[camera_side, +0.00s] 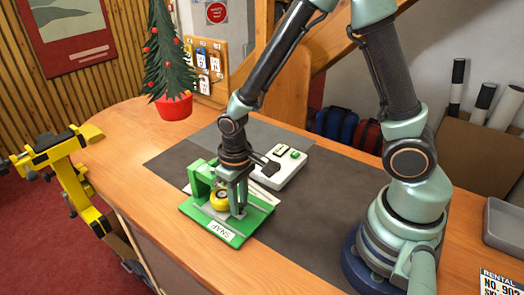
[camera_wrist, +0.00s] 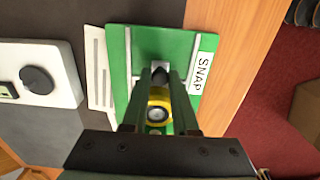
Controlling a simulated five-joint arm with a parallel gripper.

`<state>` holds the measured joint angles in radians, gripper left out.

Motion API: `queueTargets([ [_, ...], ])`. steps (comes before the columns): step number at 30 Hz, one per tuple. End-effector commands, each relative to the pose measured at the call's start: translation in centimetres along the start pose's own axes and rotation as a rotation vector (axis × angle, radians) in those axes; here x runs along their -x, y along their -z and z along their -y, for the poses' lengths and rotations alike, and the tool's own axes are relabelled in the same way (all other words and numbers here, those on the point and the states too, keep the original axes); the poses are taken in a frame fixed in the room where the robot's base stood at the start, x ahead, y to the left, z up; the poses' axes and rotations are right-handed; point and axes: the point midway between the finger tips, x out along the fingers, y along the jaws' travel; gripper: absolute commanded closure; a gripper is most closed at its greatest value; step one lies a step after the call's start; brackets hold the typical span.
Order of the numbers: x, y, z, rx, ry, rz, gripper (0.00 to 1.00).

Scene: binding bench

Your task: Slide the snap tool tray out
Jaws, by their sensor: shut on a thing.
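The green snap tool (camera_side: 196,211) sits on the bench with a white SNAP label (camera_side: 222,231) on its edge. It also shows in the wrist view (camera_wrist: 119,75). A yellow ring (camera_side: 219,200) with a silver centre is on it and shows between my fingers in the wrist view (camera_wrist: 158,96). My gripper (camera_side: 238,207) reaches down over the tool, beside the ring. In the wrist view its fingers (camera_wrist: 160,78) close on a small dark knob (camera_wrist: 160,74), which seems to belong to the tool's tray. The tray itself is mostly hidden by my fingers and the tool.
A white box (camera_side: 289,163) with a dark knob stands behind the tool, papers (camera_wrist: 98,70) beside it. A potted tree (camera_side: 172,105) stands at the back. A yellow clamp-like device (camera_side: 72,180) is off the left edge. The grey mat (camera_side: 310,215) is clear to the right.

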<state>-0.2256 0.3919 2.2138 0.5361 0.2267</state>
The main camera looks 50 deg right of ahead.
Motion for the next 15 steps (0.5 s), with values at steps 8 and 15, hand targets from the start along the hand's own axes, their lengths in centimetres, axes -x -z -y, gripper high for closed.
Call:
queueTargets([
  [8,0.0,-1.3,0.0,0.002,0.000,0.000,1.00],
  [15,0.0,-2.4,0.0,0.002,0.000,-0.001,1.00],
])
